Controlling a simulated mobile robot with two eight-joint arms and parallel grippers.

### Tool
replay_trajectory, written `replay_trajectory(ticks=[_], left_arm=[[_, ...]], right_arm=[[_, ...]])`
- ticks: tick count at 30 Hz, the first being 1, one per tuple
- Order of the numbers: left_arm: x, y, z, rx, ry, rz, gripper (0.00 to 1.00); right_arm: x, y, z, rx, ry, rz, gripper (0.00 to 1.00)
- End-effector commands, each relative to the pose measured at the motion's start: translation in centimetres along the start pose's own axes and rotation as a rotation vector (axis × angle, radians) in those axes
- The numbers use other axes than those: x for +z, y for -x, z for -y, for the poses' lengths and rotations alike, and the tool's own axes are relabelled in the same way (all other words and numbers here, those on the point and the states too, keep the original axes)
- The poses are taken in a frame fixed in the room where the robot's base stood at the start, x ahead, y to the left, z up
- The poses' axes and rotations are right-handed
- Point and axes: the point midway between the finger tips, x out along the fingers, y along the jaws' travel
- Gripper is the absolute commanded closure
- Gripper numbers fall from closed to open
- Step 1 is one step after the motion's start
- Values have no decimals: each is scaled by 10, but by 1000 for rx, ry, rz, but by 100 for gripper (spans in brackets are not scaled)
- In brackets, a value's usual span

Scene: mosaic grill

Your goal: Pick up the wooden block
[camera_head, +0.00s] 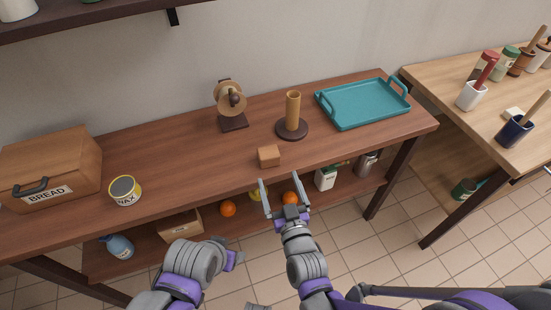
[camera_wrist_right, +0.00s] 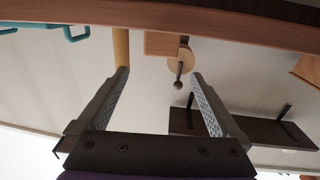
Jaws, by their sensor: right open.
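The wooden block (camera_head: 269,156) is a small light-brown cube on the brown table near its front edge. My right gripper (camera_head: 279,181) is open and empty, just in front of the table edge, with its fingers pointing toward the block and apart from it. In the right wrist view, which is upside down, the block (camera_wrist_right: 160,43) shows beyond the open fingers of my right gripper (camera_wrist_right: 159,73), between them. My left arm comes in at the bottom of the head view; its jaws cannot be made out.
A brown post on a round base (camera_head: 292,128) and a stand with a round disc (camera_head: 230,100) are behind the block. A teal tray (camera_head: 363,103) lies right, a wax tin (camera_head: 125,191) and bread box (camera_head: 50,165) left. A lower shelf holds oranges (camera_head: 228,208).

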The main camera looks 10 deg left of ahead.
Motion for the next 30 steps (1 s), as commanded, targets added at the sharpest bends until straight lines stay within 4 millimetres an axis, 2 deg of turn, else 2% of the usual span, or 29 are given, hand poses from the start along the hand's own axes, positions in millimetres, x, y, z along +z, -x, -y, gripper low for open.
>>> replay_trajectory(ticks=[9,16,24,30], left_arm=[[0,-1,0,0,0,0,33],[1,-3,0,0,0,1,33],[2,-6,0,0,0,2,33],[2,-6,0,0,0,2,33]], right_arm=[[0,-46,1,0,1,-3,0],[2,-64,0,0,0,-2,0],[4,-102,-1,-1,0,-2,0],[4,-107,-1,-1,0,-2,0]])
